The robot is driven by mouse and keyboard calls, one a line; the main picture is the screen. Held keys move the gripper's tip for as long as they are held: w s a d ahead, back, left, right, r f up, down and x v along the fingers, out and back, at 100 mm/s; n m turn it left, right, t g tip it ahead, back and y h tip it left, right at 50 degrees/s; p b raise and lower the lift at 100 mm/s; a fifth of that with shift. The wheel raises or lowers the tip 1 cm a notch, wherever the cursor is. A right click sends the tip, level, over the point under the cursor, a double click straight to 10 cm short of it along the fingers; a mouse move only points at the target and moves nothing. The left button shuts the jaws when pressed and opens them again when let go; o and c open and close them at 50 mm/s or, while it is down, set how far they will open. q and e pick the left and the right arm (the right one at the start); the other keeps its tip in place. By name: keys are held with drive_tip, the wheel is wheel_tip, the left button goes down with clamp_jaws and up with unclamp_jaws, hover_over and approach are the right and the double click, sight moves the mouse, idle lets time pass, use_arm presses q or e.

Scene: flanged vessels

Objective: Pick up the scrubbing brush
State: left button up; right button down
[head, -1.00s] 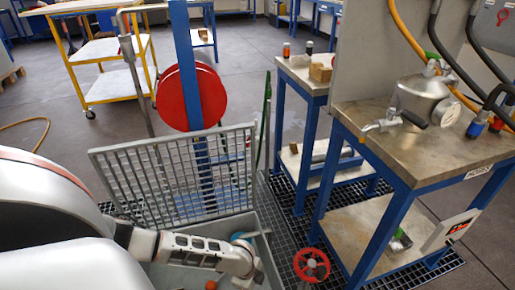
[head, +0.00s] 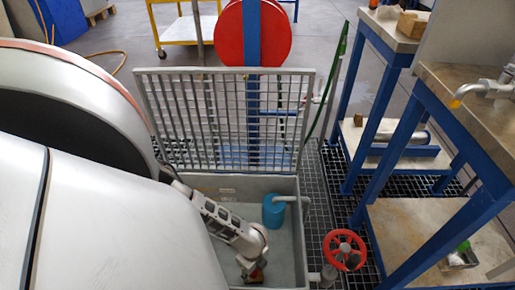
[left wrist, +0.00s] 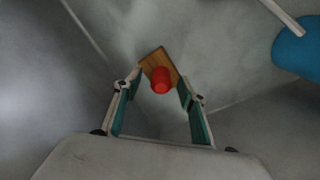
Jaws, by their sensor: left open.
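The scrubbing brush seems to be the wooden block with a round red knob in the left wrist view (left wrist: 158,59). It lies on the floor of the grey basin (head: 236,186). In the head view only a small orange-brown part of it (head: 258,274) shows beside my gripper. My left gripper (head: 252,264) reaches down into the basin. In the left wrist view its open fingers (left wrist: 160,88) point at the brush, with the red knob between the fingertips in the picture. I cannot tell whether they touch it. My right gripper is not in view.
A blue cylinder (head: 273,211) with a grey pipe stands in the basin's back right. A slatted grey grate (head: 225,120) rises behind the basin. A red handwheel (head: 344,249) stands right of it. Blue-legged benches (head: 432,73) fill the right side.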

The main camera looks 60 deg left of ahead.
use_arm(q)
drive_tip(key=shift+s+f, duration=0.1)
drive_tip(key=shift+f, duration=0.35)
drive_tip(key=shift+w+r, duration=0.1)
drive_tip(key=shift+w, duration=0.15)
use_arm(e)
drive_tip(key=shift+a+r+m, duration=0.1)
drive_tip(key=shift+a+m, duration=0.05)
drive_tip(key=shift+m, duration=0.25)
use_arm(q)
clamp_jaws()
